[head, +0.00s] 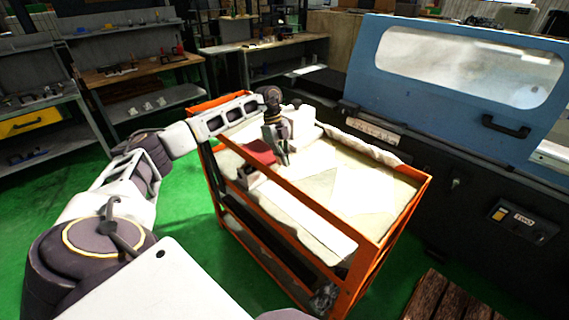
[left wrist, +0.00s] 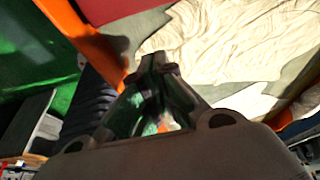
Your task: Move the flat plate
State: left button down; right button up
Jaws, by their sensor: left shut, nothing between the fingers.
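My left gripper (head: 283,157) is shut and empty, above the far left part of an orange-framed cart (head: 345,225). In the left wrist view its fingertips (left wrist: 160,72) meet over the cart top beside the orange rail. A red flat piece (head: 258,151) lies on the cart just left of the gripper; it also shows at the top of the left wrist view (left wrist: 105,8). A pale flat piece (head: 305,222) lies along the cart's near side. I cannot tell which of these is the flat plate. My right gripper is not in view.
A crumpled cream cloth (head: 365,147) lies along the cart's far edge. A blue and black grinder (head: 455,75) stands close behind the cart at the right. Workbenches (head: 140,72) line the back left. Green floor is free left of the cart; a wooden pallet (head: 450,298) lies at lower right.

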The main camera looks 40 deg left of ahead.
pick_arm(q)
jog(key=v, duration=0.8)
jog(key=shift+b, duration=0.45)
dwell(0.3)
